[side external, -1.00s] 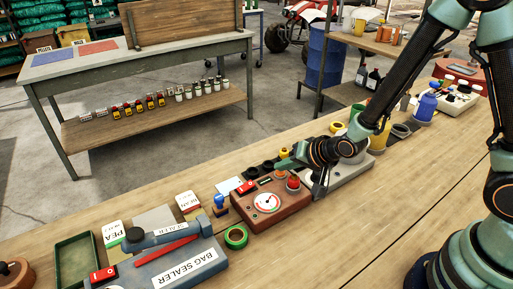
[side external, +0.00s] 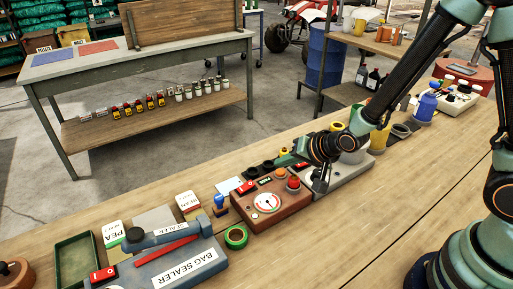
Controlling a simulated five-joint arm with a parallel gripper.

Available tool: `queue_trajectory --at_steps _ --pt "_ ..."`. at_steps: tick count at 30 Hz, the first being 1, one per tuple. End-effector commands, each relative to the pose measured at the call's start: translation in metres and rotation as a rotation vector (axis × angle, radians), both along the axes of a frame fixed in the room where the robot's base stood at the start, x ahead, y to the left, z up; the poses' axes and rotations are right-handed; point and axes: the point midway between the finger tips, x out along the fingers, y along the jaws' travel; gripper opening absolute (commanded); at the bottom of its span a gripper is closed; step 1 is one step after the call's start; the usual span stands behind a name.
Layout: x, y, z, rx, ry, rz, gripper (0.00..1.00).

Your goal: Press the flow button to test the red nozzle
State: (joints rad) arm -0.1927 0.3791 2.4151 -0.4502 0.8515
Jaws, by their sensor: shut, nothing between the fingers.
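A brown test box (side external: 270,211) stands on the bench. It has a round white dial (side external: 267,202), a red rocker switch (side external: 246,187), a small dark display and a small orange button (side external: 280,172). A red knob-like part (side external: 293,182), possibly the red nozzle, stands at its right end. I cannot tell which control is the flow button. My gripper (side external: 319,192) is shut and empty, pointing down just right of the red part, over the grey unit beside the box. Whether its tips touch anything is too small to tell.
A grey unit (side external: 350,178) adjoins the box on the right. A yellow-topped item sits behind the box. A green tape roll (side external: 236,237), a blue stamp (side external: 220,206) and a bag sealer (side external: 170,265) lie to the left. The bench front is clear.

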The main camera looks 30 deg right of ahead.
Motion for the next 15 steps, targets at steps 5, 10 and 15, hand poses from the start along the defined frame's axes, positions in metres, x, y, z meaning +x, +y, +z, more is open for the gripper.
queue_trajectory --at_steps 5,10,15 --pt "0.000 0.000 0.001 0.000 0.000 0.000 0.00" --pt "0.000 0.000 0.003 0.000 -0.001 0.000 0.00" --pt "0.001 0.000 0.017 0.001 -0.004 0.000 0.00"
